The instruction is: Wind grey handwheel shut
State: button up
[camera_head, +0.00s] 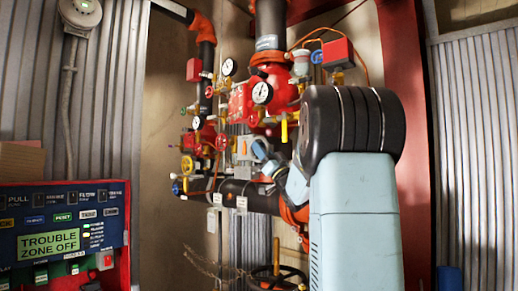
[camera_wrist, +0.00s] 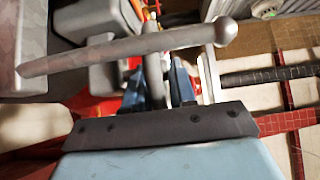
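In the wrist view a grey metal bar with a ball end (camera_wrist: 100,54) crosses in front of my fingertips. It looks like a part of the grey handwheel, but no full wheel shows. My gripper (camera_wrist: 158,88) has two blue fingers standing a little apart, one on each side of a grey post (camera_wrist: 152,65). The bar hides the tips, so I cannot tell whether they press on the post. In the head view my wrist reaches to a grey box (camera_head: 244,148) on the pipework. My fingertips are hard to make out there.
Red valves and gauges (camera_head: 262,93) crowd the pipe above. A black pipe (camera_head: 230,190) runs just below my wrist. A dark handwheel (camera_head: 278,279) sits at the bottom. An alarm panel (camera_head: 62,232) reads "TROUBLE ZONE OFF" at left.

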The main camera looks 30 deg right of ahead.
jog(key=shift+w+a+r, duration=0.1)
jog(key=shift+w+r, duration=0.3)
jog(key=shift+r, duration=0.05)
jog(key=shift+c, duration=0.2)
grip_shut()
